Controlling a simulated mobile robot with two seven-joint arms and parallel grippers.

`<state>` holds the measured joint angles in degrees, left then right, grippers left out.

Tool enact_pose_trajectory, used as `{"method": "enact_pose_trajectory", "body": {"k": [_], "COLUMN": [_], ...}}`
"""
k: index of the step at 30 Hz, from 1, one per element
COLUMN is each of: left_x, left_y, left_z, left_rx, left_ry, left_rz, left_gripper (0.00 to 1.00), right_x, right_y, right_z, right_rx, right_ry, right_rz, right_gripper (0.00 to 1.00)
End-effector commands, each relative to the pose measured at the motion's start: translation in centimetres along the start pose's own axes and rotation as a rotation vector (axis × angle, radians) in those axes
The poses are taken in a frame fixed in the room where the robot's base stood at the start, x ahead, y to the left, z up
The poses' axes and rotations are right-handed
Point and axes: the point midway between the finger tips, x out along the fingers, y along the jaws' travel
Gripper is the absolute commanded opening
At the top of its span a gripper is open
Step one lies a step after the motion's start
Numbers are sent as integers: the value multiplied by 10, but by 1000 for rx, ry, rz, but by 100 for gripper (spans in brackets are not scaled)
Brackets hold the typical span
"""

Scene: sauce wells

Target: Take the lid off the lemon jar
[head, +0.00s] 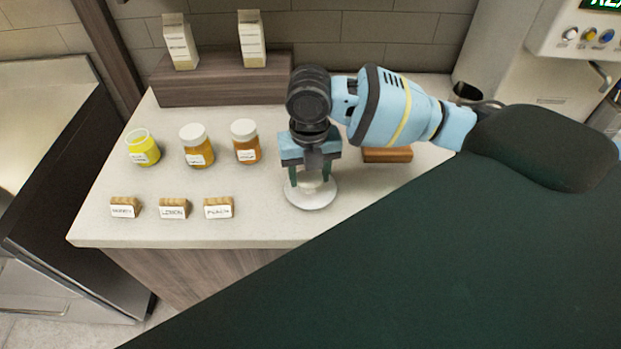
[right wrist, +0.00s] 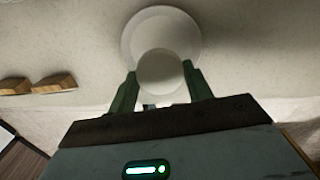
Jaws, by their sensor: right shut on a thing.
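An open jar with bright yellow contents (head: 143,148) stands at the left of the counter with no lid on it; its label is too small to read surely, but its colour suits lemon. My right gripper (head: 311,176) points down, well to the right of the jars. It is shut on a white round lid (right wrist: 162,72), held between its fingertips. The lid is over a round white dish (head: 296,200), which also shows in the right wrist view (right wrist: 185,32). I cannot tell whether the lid touches the dish. My left gripper is not in view.
Two amber jars with white lids (head: 197,146) (head: 246,142) stand beside the open jar. Wooden label blocks, including one reading LEMON (head: 173,209), line the front. Two cartons (head: 180,42) (head: 252,40) stand on a raised wooden shelf (head: 215,82). A wooden block (head: 387,155) lies behind my gripper.

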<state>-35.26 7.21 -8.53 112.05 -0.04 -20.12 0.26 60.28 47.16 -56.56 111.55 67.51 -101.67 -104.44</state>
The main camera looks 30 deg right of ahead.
Motion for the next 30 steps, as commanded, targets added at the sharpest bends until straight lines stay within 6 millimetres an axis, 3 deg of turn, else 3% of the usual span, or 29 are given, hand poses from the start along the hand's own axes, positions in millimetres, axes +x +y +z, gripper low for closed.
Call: {"method": "enact_pose_trajectory", "body": {"k": [3,11,23,24,26,30], "left_x": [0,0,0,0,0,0], "left_y": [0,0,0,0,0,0], "left_z": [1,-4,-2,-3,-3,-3], "left_rx": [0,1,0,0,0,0], "left_ry": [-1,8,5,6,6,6], "left_rz": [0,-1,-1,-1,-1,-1], "left_gripper": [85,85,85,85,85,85], "right_x": [1,35,40,40,39,39], "right_y": [-5,-5,-4,-4,-4,-4], "right_z": [11,10,10,10,10,10], "right_rx": [5,1,1,1,1,1], "right_ry": [0,-3,-2,-2,-2,-3], "right_rz": [-1,0,0,0,0,0], "right_gripper": [23,23,23,54,59,59]}}
